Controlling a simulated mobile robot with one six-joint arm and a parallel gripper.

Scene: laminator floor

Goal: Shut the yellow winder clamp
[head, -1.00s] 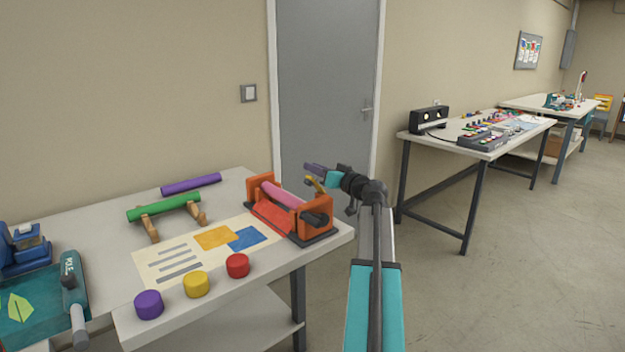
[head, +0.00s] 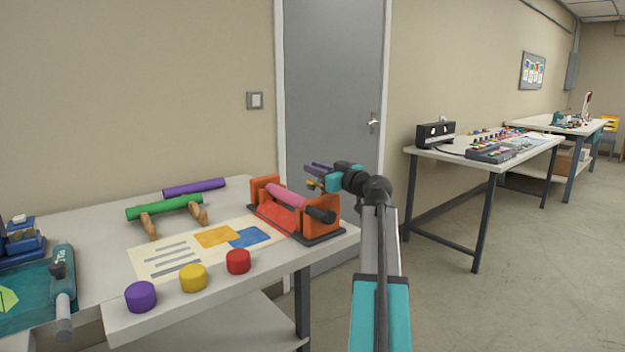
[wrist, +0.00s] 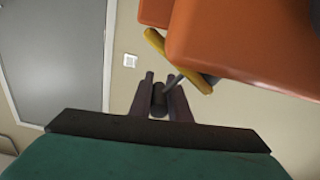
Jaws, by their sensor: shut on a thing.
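The orange winder (head: 269,193) with a pink roll stands at the right end of the near table. Its yellow clamp (head: 315,185) shows only as a small piece beside the winder, under my purple fingers. In the wrist view the yellow clamp (wrist: 196,79) runs along the near edge of the orange winder body (wrist: 235,45), which hides part of it. A dark knob on a thin rod (wrist: 159,100) extends from the clamp. My gripper (head: 313,170) is shut on this knob, one finger on each side in the wrist view (wrist: 162,84). Whether the clamp is fully shut cannot be told.
The near table (head: 230,190) also bears a green roll (head: 165,206) on wooden stands, a purple roll (head: 194,187), a printed sheet (head: 170,258) and coloured knobs. A grey door (head: 335,90) is behind my gripper. Open floor lies to the right.

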